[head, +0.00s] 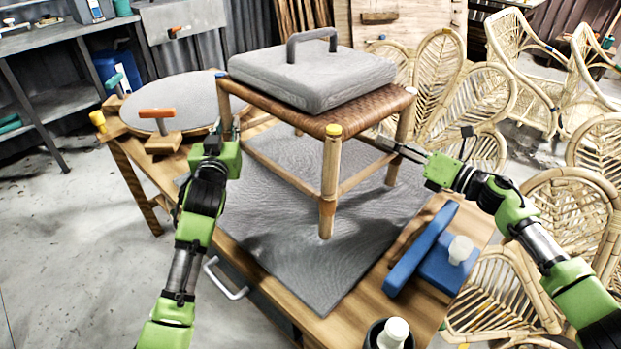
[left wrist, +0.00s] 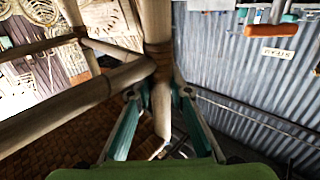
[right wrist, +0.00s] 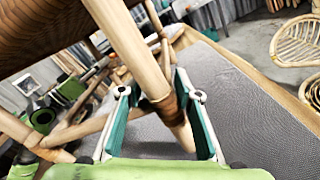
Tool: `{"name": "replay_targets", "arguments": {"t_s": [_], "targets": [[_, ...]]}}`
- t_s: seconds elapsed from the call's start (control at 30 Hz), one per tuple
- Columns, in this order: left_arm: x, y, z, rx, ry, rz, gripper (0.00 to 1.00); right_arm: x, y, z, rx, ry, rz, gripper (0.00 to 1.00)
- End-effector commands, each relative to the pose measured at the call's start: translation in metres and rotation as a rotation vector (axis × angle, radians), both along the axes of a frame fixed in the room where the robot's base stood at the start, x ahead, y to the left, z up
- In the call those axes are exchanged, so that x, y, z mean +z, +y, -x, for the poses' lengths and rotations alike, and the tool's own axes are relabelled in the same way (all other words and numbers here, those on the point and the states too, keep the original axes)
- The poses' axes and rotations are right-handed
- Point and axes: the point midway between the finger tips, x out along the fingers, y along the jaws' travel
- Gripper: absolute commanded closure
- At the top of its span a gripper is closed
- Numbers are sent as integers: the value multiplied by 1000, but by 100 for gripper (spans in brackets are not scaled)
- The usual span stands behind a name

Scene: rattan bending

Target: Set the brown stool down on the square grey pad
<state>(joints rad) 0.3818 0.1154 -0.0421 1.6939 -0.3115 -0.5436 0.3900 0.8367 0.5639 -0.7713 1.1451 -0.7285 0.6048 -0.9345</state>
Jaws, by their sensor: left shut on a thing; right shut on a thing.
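The brown stool (head: 333,185), with wooden legs and a woven brown seat, is upright over the grey pad (head: 290,275) on the workbench. A thick grey slab with a dark handle (head: 312,78) lies on its seat. My left gripper (head: 226,138) is shut on the stool's left leg, which shows between the fingers in the left wrist view (left wrist: 160,95). My right gripper (head: 398,148) is shut on the right leg, seen in the right wrist view (right wrist: 145,65). The front foot appears over the pad's middle; I cannot tell whether the feet touch it. The far leg is mostly hidden.
A round grey disc (head: 190,103) with an orange-handled clamp (head: 157,114) is at the bench's left. Blue blocks (head: 422,250) and a white-capped bottle (head: 394,333) are at the front right. Several rattan chairs (head: 465,95) stand to the right. The pad's front part is clear.

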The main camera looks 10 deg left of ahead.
Motion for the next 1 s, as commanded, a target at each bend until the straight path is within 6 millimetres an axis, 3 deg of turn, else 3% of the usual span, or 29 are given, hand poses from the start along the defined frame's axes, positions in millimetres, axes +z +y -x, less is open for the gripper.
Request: {"name": "replay_targets", "arguments": {"t_s": [0.03,0.17,0.2,0.27,0.8,1.0], "targets": [[4,-14,-1,-26,-17,16,100,4,15,6,31,-1,-17,100],[-3,-14,-1,-26,-16,16,100,-1,15,6,30,-3,-17,100],[-8,-14,-1,-25,-6,16,76,-6,15,6,30,1,-12,64],[-8,-14,-1,-24,-5,14,65,-6,14,6,29,1,-11,51],[-9,-8,1,-14,-1,5,65,-7,7,3,14,-1,-7,51],[-10,-10,18,-13,0,5,65,-7,6,2,13,-2,-5,51]]}}
